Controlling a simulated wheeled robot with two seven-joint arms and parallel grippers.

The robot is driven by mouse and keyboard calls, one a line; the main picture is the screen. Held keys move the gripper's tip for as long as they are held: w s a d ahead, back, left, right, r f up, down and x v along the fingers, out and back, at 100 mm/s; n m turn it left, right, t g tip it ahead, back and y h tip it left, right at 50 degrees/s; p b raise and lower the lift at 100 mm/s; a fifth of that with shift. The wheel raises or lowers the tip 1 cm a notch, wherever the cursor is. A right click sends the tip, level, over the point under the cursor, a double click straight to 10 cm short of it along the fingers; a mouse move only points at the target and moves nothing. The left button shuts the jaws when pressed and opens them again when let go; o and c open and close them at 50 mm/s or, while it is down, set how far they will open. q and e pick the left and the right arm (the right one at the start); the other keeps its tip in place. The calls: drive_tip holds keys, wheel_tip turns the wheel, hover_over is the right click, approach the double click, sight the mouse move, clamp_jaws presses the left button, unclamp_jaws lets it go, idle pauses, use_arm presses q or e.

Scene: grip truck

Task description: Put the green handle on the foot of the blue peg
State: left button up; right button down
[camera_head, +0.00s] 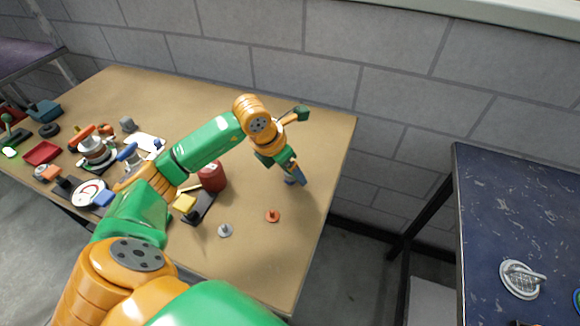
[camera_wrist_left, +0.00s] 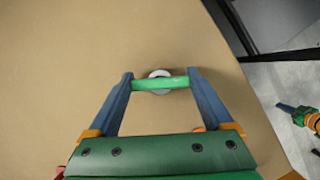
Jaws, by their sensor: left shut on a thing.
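My left gripper (camera_head: 297,181) points down over the right part of the brown table. Its blue fingers are shut on the green handle (camera_wrist_left: 160,84), which lies crosswise between the fingertips in the left wrist view. A pale grey round foot (camera_wrist_left: 160,73) shows just behind the middle of the handle. In the head view a small bluish piece (camera_head: 289,181) sits by the fingertips; I take it for the blue peg, mostly hidden. I cannot tell whether handle and foot touch. My right gripper (camera_wrist_left: 290,110) shows small at the right edge of the wrist view, its opening unclear.
An orange peg (camera_head: 272,216) and a grey peg (camera_head: 224,231) stand on the table (camera_head: 320,135) nearby. More clutter fills the far left. A blue table (camera_head: 500,215) is right.

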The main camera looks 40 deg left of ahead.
use_arm(q)
drive_tip(key=shift+f+b, duration=0.45)
drive_tip(key=shift+b, duration=0.1)
idle(0.7)
drive_tip(key=o, duration=1.2)
drive_tip(key=shift+r, duration=0.1)
wheel_tip(320, 180, up, 8)
drive_tip(key=p, duration=0.6)
drive_tip(key=shift+f, duration=0.3)
